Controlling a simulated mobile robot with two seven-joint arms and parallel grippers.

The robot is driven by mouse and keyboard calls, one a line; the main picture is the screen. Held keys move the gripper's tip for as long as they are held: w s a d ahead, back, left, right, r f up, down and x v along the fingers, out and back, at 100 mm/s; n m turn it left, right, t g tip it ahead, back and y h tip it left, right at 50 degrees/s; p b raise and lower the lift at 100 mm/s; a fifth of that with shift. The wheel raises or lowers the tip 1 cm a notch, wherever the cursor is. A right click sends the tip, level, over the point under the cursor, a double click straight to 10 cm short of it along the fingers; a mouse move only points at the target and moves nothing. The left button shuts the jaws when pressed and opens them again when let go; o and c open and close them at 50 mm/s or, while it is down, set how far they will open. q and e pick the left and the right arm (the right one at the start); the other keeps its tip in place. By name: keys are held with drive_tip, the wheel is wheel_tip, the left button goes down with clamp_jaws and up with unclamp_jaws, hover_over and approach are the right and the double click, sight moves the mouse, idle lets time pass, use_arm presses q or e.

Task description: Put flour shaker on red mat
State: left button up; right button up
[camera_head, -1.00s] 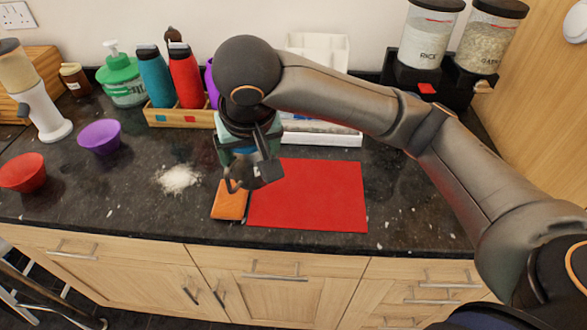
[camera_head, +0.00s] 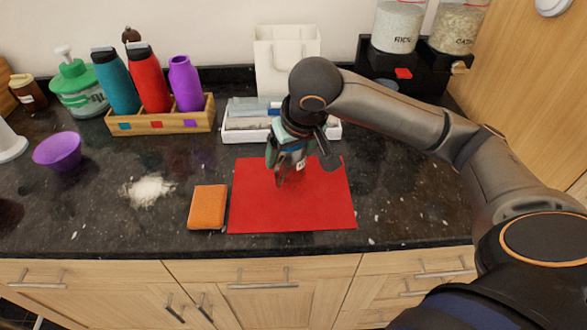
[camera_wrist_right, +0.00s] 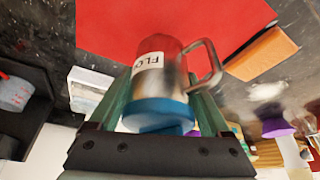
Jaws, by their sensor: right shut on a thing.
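The red mat (camera_head: 322,208) lies flat on the dark counter near its front edge; it also shows in the right wrist view (camera_wrist_right: 110,25). My right gripper (camera_head: 298,162) is over the back half of the mat. It is shut on the flour shaker (camera_wrist_right: 160,77), a metal cup with a side handle, a white label starting "FLO" and a blue end towards the gripper. In the head view the shaker is mostly hidden by the gripper. It looks held above the mat, but the gap is hard to judge. My left gripper is not in view.
An orange sponge (camera_head: 208,207) lies beside the mat's left edge. Spilled flour (camera_head: 148,190) and a purple bowl (camera_head: 57,150) are further left. A wooden bottle rack (camera_head: 190,122) and a white tray (camera_head: 245,132) stand behind. The counter right of the mat is mostly clear.

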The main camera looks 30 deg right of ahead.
sight(301, 148)
drive_tip(key=shift+d+f, duration=0.25)
drive_tip(key=shift+f, duration=0.05)
drive_tip(key=f, duration=0.3)
drive_tip(key=shift+d+b, duration=0.2)
drive_tip(key=shift+b, duration=0.1)
drive_tip(key=shift+f, duration=0.2)
drive_tip(key=shift+f, duration=0.15)
drive_tip(key=o, duration=1.4)
drive_tip(key=shift+c, duration=0.2)
drive_tip(key=p+v, duration=0.2)
drive_tip(key=v, duration=1)
drive_tip(key=shift+a, duration=0.1)
